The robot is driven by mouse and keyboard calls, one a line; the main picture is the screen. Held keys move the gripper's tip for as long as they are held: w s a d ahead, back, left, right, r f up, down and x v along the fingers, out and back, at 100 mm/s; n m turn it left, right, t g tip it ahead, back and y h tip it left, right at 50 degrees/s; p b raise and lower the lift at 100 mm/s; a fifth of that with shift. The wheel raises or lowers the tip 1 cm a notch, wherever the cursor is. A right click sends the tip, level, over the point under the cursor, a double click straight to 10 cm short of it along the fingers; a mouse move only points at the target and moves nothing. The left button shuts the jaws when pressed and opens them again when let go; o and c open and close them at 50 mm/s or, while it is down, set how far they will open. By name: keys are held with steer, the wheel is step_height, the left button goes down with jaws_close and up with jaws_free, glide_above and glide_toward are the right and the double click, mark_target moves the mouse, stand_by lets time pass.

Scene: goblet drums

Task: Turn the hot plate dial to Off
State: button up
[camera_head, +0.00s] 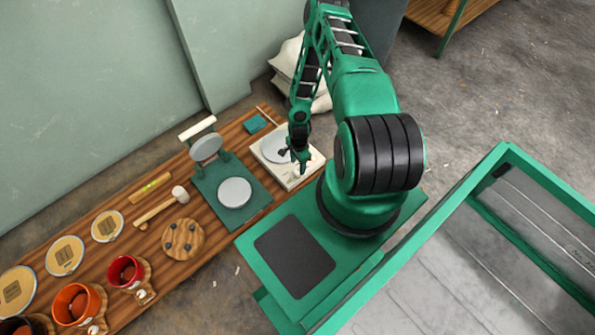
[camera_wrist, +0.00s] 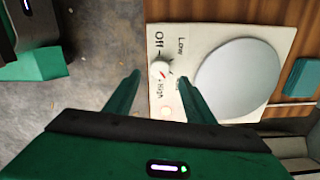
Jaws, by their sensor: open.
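The hot plate (camera_head: 264,161) is a cream box with a round grey heating disc (camera_head: 277,149), at the far end of the wooden bench. In the wrist view its body (camera_wrist: 205,38) carries the labels Off, Low and High around a small white dial (camera_wrist: 158,69). A red mark shows at the dial's lower right side, away from the Off label. A pale pinkish round spot (camera_wrist: 166,109) lies below the dial. My gripper (camera_wrist: 160,73) is open, its two green fingers apart on either side of the dial in the picture. I cannot tell whether they touch it. In the head view my gripper (camera_head: 300,157) is over the hot plate's near corner and hides the dial.
A green press (camera_head: 254,203) with round grey plates stands left of the hot plate. A small teal block (camera_head: 255,123) lies behind it. A mallet (camera_head: 157,206), discs and red drums (camera_head: 124,272) lie farther left. A white sack (camera_head: 288,57) stands behind.

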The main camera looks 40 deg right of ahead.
mark_target(298, 171)
steer(key=shift+f, duration=2.95)
steer(key=c, duration=1.1)
